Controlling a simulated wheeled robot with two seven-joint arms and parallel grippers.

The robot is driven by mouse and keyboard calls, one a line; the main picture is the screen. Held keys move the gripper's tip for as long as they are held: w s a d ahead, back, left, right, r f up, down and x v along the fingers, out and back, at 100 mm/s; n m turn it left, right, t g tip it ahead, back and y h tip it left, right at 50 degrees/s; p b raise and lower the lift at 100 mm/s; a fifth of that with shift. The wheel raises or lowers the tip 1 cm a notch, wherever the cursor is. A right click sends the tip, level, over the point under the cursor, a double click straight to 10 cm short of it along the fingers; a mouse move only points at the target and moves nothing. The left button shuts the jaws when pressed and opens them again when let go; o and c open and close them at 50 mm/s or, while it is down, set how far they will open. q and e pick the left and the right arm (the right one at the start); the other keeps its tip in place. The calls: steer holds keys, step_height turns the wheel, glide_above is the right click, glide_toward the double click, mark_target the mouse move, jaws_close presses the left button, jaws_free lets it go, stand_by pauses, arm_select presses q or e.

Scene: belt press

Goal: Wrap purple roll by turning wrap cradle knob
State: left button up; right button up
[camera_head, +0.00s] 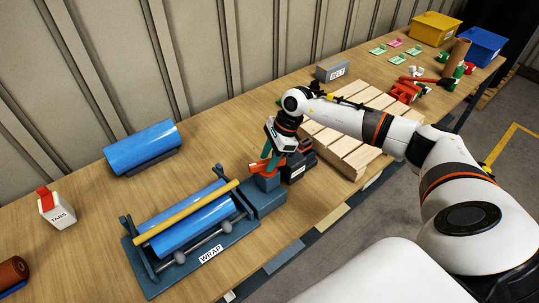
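The wrap cradle (212,257), a blue-grey frame with a WRAP label, stands at the front of the bench. A blue roll (200,226) lies in it; no roll here looks purple. A yellow bar (187,212) lies along the roll's top. At the cradle's right end is a block with an orange-red knob (267,182). My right gripper (268,164) points down at this knob, its teal fingertips at or touching it. Whether they are closed on it is too small to tell. My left gripper is not in view.
Another blue roll (141,147) lies on a holder behind the cradle. A TABS dispenser (57,210) stands at left. A dark labelled block (297,167) sits close right of the knob. Wooden slats (352,150), a BELT box (335,68) and bins lie farther right.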

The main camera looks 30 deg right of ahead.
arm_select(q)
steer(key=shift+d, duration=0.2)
arm_select(e)
steer(key=shift+c, duration=1.2)
jaws_close()
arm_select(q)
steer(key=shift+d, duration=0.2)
